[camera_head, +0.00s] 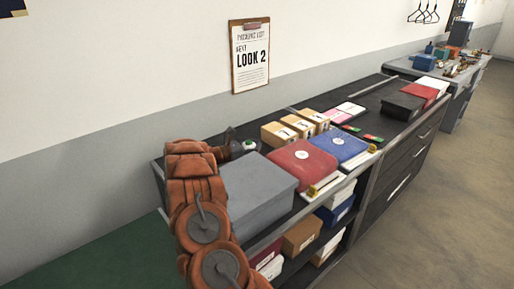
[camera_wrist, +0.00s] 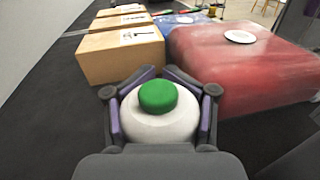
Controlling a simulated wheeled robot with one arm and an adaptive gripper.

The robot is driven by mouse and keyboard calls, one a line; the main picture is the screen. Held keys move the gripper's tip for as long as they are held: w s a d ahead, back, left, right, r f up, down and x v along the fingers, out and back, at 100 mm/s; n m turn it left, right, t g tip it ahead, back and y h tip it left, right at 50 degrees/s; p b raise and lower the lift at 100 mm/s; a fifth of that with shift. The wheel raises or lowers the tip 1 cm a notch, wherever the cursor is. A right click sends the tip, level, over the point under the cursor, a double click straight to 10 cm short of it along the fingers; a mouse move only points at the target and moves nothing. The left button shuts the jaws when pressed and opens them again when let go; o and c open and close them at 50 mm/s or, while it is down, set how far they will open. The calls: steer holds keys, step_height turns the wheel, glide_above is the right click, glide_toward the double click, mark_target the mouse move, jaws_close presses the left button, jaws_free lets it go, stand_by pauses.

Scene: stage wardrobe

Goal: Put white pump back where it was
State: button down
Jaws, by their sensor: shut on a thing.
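The white pump (camera_wrist: 158,124) is a rounded white thing with a green top (camera_wrist: 158,96). In the wrist view it sits between the fingers of my gripper (camera_wrist: 160,110), which is shut on it. In the head view the pump (camera_head: 250,145) shows small beside my gripper (camera_head: 238,147), behind the grey box and near the back of the dark counter top. My arm hides part of the counter's left end. I cannot tell whether the pump touches the counter.
A grey box (camera_head: 258,186), a red box (camera_head: 302,163) and a blue box (camera_head: 339,146) line the counter's front. Cardboard boxes (camera_wrist: 122,52) stand beyond the gripper. The dark counter surface (camera_wrist: 60,115) left of the gripper is clear. A packing list (camera_head: 250,60) hangs on the wall.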

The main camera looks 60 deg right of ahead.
steer(key=shift+f, duration=0.55)
steer(key=shift+f, duration=0.45)
steer(key=shift+c, duration=1.8)
jaws_free()
steer(key=shift+w+a+r, duration=0.15)
steer(key=shift+a+r, duration=0.05)
steer(key=shift+r, duration=0.2)
steer(key=b+v, duration=0.2)
steer(key=v, duration=0.8)
steer(key=shift+v, duration=0.8)
steer(key=shift+a, duration=0.1)
